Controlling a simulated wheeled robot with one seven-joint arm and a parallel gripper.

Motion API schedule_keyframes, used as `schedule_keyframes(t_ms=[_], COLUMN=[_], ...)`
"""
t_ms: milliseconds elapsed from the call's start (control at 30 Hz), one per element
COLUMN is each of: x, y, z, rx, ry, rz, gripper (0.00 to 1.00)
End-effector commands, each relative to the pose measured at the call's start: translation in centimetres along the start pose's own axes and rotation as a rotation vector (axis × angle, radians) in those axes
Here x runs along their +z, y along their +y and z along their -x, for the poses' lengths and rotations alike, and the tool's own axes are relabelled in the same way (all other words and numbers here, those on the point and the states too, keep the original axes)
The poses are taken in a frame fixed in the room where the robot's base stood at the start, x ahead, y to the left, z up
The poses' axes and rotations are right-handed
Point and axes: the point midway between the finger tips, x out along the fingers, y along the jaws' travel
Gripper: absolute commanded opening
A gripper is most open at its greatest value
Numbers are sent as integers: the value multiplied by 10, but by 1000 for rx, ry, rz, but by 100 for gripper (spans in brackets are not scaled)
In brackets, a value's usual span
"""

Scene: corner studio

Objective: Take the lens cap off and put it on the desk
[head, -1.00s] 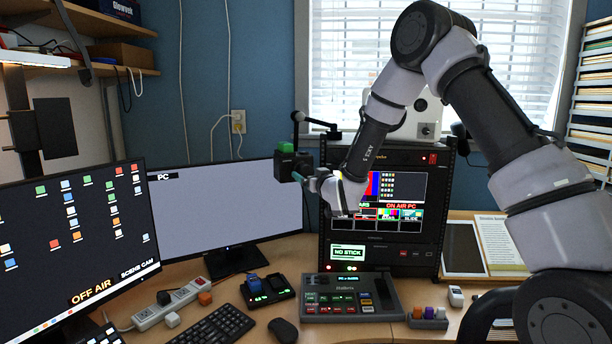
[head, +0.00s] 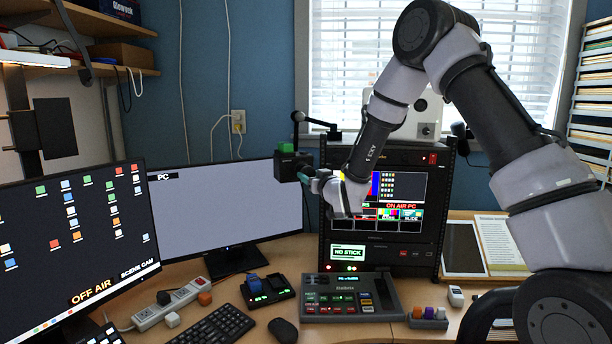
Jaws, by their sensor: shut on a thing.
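A small black camera (head: 290,166) with a green block on top hangs from a black boom arm, in front of the right edge of the PC monitor. My gripper (head: 307,173) is shut at the camera's right side, at the lens end. The lens cap is too small and too covered by the fingers to make out, but it is what the jaws close on there. I cannot tell whether it is still seated on the lens. The wooden desk (head: 215,320) lies below.
The PC monitor (head: 225,205) stands behind and left of the camera. A rack with a lit screen (head: 405,190) stands behind my gripper. A switcher panel (head: 345,295), mouse (head: 283,330), keyboard (head: 215,328), power strip (head: 165,308) and a dock (head: 266,290) crowd the desk.

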Motion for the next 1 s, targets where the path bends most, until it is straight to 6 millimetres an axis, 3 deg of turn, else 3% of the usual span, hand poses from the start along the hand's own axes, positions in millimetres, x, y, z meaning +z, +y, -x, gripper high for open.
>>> schedule_keyframes(t_ms=[1000], x=[0], y=[0], z=[41], rx=[0], ry=[0], rz=[0], gripper=[0])
